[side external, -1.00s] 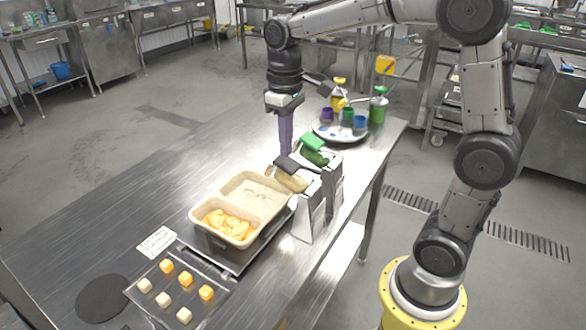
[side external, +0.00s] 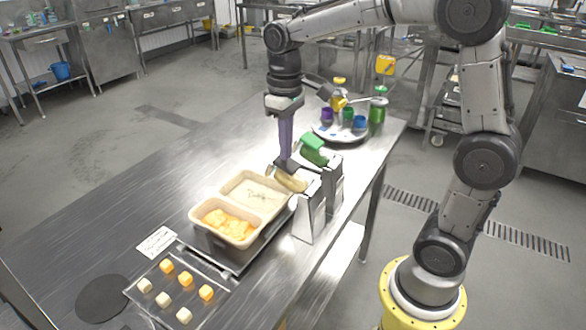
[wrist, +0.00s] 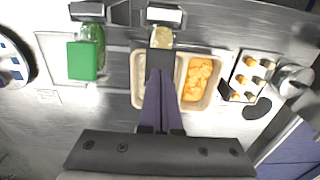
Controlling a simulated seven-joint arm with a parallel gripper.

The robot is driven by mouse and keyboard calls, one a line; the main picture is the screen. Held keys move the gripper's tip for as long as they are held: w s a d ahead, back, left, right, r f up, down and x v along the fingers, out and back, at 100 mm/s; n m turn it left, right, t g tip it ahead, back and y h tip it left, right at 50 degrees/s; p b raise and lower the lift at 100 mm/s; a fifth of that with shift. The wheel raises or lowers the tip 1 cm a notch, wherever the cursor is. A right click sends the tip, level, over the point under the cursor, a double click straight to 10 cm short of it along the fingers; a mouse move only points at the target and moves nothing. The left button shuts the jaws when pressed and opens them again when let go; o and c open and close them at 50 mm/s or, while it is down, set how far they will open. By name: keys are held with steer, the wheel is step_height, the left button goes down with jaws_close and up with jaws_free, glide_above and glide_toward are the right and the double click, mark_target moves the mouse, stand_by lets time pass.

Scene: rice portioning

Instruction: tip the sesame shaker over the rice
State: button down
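The shaker with pale contents, which looks like sesame (side external: 292,181), leans at its metal stand beside the pan, with its black cap toward the rice. It also shows in the wrist view (wrist: 161,38). My gripper (side external: 285,160) points down at the black cap (wrist: 158,61). In the wrist view its long purple fingers (wrist: 162,75) reach the cap, close together; I cannot tell whether they grip it. The rice (side external: 257,190) fills the far compartment of the beige pan (side external: 196,211), partly hidden by the fingers in the wrist view.
Orange food (side external: 229,223) fills the pan's near compartment. A tray of cubes (side external: 222,292) lies in front. A round plate with cups (side external: 327,134) stands behind.

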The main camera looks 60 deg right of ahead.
mark_target(280, 161)
steer(key=shift+f, duration=0.6)
steer(key=shift+w+f, duration=0.3)
steer(key=shift+f, duration=0.4)
steer(key=shift+w+f, duration=0.25)
steer(key=shift+f, duration=0.5)
steer(key=shift+w+f, duration=0.3)
steer(key=shift+f, duration=0.4)
steer(key=shift+r, duration=0.1)
steer(key=shift+s+r, duration=0.3)
steer(key=shift+r, duration=0.7)
steer(key=shift+s+r, duration=0.25)
steer(key=shift+r, duration=0.75)
steer(key=shift+s+r, duration=0.3)
steer(key=shift+r, duration=0.7)
step_height(280, 161, up, 6)
steer(key=shift+f, duration=3.05)
